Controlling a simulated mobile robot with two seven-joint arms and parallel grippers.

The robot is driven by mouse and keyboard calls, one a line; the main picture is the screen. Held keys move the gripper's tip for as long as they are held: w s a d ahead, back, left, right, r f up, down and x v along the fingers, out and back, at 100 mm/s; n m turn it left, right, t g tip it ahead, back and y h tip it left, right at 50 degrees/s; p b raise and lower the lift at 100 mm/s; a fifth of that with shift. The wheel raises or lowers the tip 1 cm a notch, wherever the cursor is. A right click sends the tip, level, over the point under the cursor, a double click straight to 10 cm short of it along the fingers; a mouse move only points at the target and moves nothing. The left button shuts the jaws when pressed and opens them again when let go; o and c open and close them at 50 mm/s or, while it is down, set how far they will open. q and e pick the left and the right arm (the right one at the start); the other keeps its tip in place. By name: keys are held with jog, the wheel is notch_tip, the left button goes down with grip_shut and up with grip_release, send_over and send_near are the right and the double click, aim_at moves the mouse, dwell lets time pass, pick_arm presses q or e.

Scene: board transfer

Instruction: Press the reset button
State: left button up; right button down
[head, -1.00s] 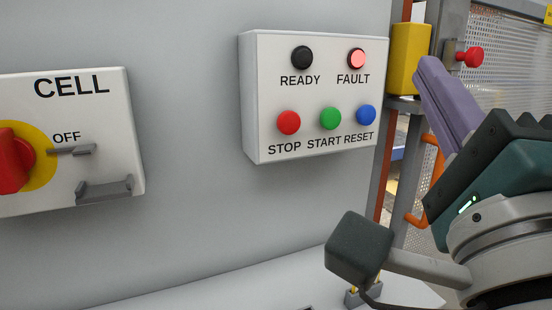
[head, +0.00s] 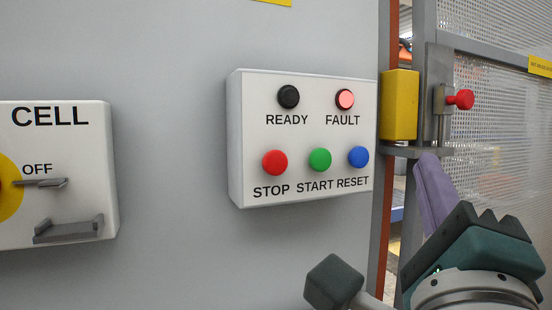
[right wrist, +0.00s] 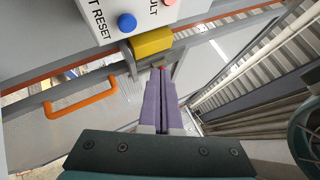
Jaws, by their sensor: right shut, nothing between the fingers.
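The blue reset button (head: 358,157) is at the right end of the lower row on a white control box (head: 300,190), above the word RESET. It also shows in the right wrist view (right wrist: 127,23), upper left of the fingers. The green start button (head: 320,160) and red stop button (head: 274,162) are left of it. The fault lamp (head: 344,99) is lit red; the ready lamp (head: 288,97) is dark. My right gripper (head: 428,160) is shut and empty, its purple fingers to the right of the box, apart from the button. My left gripper is not in view.
A yellow block (head: 399,105) and a red knob (head: 460,100) are on the fence post right of the box. An orange handle (right wrist: 80,105) shows in the right wrist view. A CELL switch box (head: 70,195) is on the wall at left.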

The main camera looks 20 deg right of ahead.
aim_at(358, 157)
jog(key=w+b, duration=0.1)
jog(key=w, duration=0.5)
jog(key=shift+w+a, duration=0.25)
jog(key=shift+w, duration=0.1)
dwell(0.6)
dwell(0.8)
dwell(0.3)
jog(key=shift+w+b, duration=0.3)
jog(key=shift+w, duration=0.1)
